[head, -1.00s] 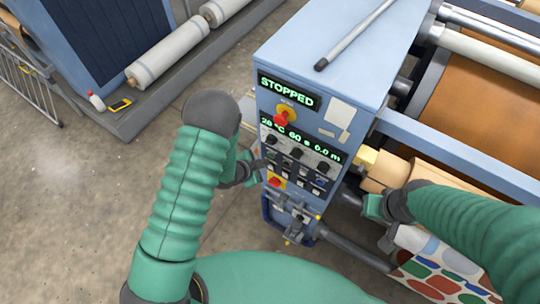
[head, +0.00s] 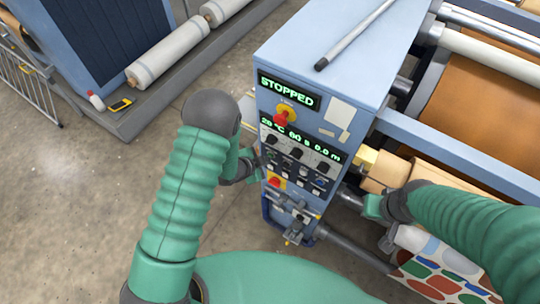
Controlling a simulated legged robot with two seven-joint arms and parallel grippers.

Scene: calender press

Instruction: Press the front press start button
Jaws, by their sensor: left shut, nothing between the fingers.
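The front control panel (head: 297,155) is on the end of a blue press cabinet in the middle of the head view. Its display (head: 287,90) reads STOPPED, and a second display (head: 301,139) reads 28 °C, 60 s, 0.0 m. Below are knobs and small dark buttons (head: 302,170); their labels are too small to read. My left gripper (head: 259,166) is shut and empty, its tip at the panel's left edge beside the button rows; I cannot tell whether it touches. My right arm comes in from the right; its gripper (head: 388,240) is low beside the patterned sheet, its fingers unclear.
A red emergency knob (head: 283,117) on yellow is above the buttons, and another red button (head: 275,182) is below. A grey rod (head: 358,36) lies on the cabinet top. Press rollers (head: 490,50) are at right. Open floor (head: 90,200) is at left.

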